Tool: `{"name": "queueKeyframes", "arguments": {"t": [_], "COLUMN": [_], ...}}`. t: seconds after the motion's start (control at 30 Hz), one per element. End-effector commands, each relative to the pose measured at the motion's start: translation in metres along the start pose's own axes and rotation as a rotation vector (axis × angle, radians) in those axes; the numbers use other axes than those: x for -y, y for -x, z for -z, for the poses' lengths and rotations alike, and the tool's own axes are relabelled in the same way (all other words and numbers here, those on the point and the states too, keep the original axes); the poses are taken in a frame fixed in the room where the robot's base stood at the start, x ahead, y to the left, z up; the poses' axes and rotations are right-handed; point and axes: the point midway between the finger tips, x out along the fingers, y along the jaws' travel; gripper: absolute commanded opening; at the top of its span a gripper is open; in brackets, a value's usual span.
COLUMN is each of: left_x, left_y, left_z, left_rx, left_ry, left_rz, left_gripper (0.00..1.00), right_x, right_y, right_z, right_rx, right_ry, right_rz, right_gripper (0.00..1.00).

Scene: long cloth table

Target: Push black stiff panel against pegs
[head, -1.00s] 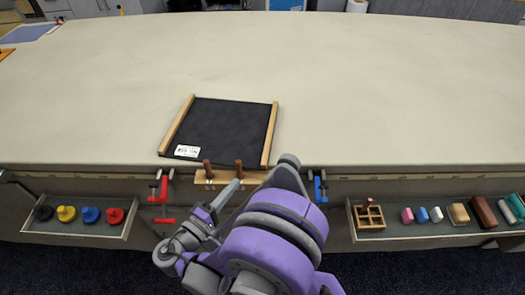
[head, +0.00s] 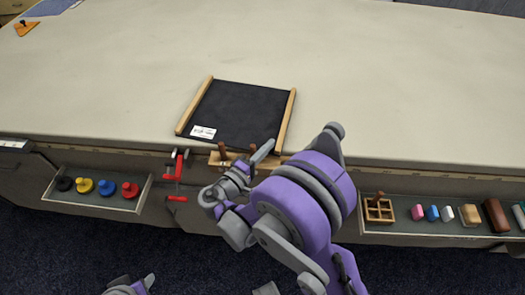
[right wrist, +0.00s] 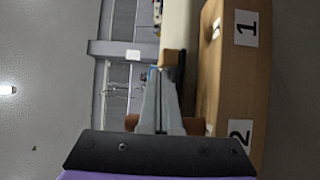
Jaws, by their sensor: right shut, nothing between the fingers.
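The black stiff panel (head: 240,113) lies flat on the table, with a pale wooden strip along its left side (head: 194,105) and another along its right side (head: 286,120). A white label is at its near left corner. Two brown pegs (head: 222,152) stand on a wooden block at the table's front edge; my right gripper partly covers the right one. My right gripper (head: 264,150) is shut and empty, its tips by the panel's near edge; contact cannot be told. In the right wrist view its fingers (right wrist: 160,105) are together. Part of my left arm shows at the bottom left, its jaws unclear.
A red clamp (head: 177,175) grips the table edge left of the pegs. A tray (head: 95,205) with coloured knobbed pieces is at the left, another tray (head: 400,230) with blocks at the right. A wooden board marked 1 and 2 (right wrist: 232,85) is beside the fingers. The tabletop behind the panel is clear.

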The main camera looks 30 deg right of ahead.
Motion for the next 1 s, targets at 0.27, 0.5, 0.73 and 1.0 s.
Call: {"name": "queueKeyframes", "arguments": {"t": [0.27,0.5,0.73,1.0], "left_x": [0.0,0.0,0.0,0.0], "left_y": [0.0,-0.008,-0.009,-0.009], "left_z": [0.0,-0.005,-0.006,-0.006], "left_rx": [0.0,0.003,0.004,0.004], "left_ry": [0.0,0.0,0.0,0.0], "left_rz": [0.0,0.0,0.0,0.0], "left_gripper": [0.5,0.5,0.5,0.5], "right_x": [0.0,0.002,0.0,0.0], "right_y": [0.0,0.01,0.013,0.013], "right_z": [-0.001,-0.029,-0.037,-0.037], "right_rx": [0.0,0.0,0.002,0.001], "right_ry": [0.0,0.0,0.0,0.0], "right_rz": [0.0,0.0,0.0,0.0], "right_gripper": [0.0,0.0,0.0,0.0]}}
